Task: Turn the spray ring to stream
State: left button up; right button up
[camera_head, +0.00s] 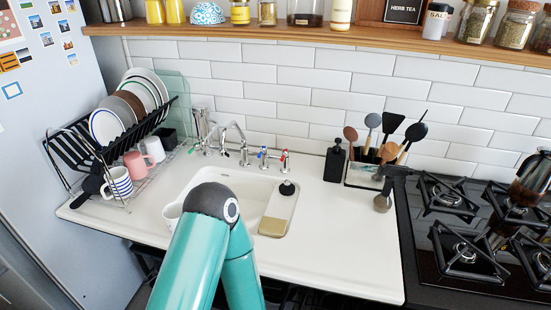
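A chrome tap (243,143) with a curved spout stands behind the white sink (190,178). A metal sprayer-like fitting (201,123) stands to its left against the tiles. Handles with blue (263,155) and red (284,158) marks are to the right of the spout. The spray ring is too small to make out, so I cannot tell its setting. One of my teal arms rises from the bottom and covers part of the sink and counter front. Neither gripper shows.
A dish rack (130,180) with plates and mugs (118,181) stands left of the sink. A board-like piece (279,210) lies on the sink's right side. A utensil holder (362,174) and black bottle (335,162) stand right. The gas hob (470,240) is far right. The front-right counter is clear.

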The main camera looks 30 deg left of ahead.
aim_at(224, 153)
jog(key=z, duration=0.75)
jog(key=k, duration=1.65)
jog(key=u, duration=1.25)
jog(key=i, duration=1.3)
jog(key=u, duration=0.15)
